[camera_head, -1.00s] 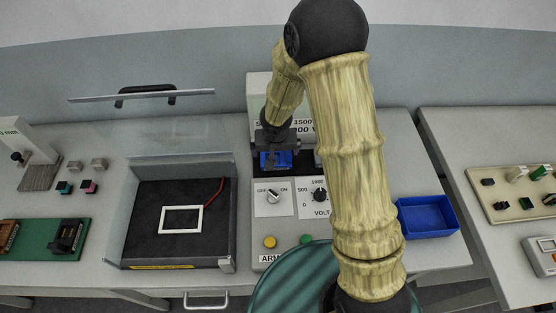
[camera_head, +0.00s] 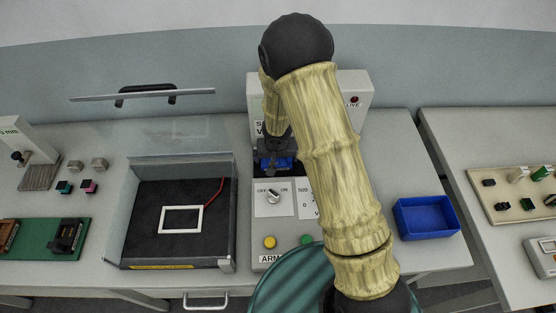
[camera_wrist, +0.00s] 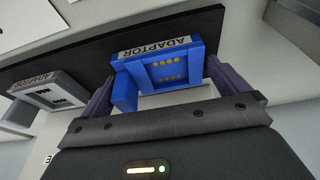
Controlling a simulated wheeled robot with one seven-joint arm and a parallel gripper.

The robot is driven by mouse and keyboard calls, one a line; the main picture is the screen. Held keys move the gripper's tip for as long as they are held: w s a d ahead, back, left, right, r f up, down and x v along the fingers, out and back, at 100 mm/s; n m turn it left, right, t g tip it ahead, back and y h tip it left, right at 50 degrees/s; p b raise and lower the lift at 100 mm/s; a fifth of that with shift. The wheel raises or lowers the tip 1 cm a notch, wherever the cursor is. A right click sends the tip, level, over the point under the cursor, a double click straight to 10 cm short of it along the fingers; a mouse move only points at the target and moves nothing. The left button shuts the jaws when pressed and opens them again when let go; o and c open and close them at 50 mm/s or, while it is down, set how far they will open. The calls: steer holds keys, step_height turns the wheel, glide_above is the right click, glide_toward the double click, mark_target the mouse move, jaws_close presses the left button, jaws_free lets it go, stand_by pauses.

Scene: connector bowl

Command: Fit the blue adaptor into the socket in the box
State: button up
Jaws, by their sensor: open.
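The blue adaptor (camera_wrist: 165,70) stands on a dark strip of the tester in the wrist view, its word ADAPTOR and gold contacts facing me. My gripper (camera_wrist: 158,85) is open, with one finger on each side of the blue adaptor; I cannot tell whether they touch it. In the head view the blue adaptor (camera_head: 284,163) is partly hidden behind my gripper (camera_head: 272,160). The box (camera_head: 190,165), with a clear lid raised, has a dark panel inside with a white square frame (camera_head: 182,219) and a red wire.
A grey adaptor (camera_wrist: 50,90) stands left of the blue one in the wrist view. The tester (camera_head: 265,225) has a knob and buttons. An empty blue tray (camera_head: 428,217) sits right. A green board (camera_head: 50,238) and small connectors lie left of the box.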

mark_target(277, 161)
steer(key=shift+c, duration=0.4)
steer(key=c, duration=0.8)
steer(key=shift+o, duration=0.2)
steer(key=shift+r, duration=0.1)
step_height(277, 161, up, 10)
steer(key=p, duration=0.2)
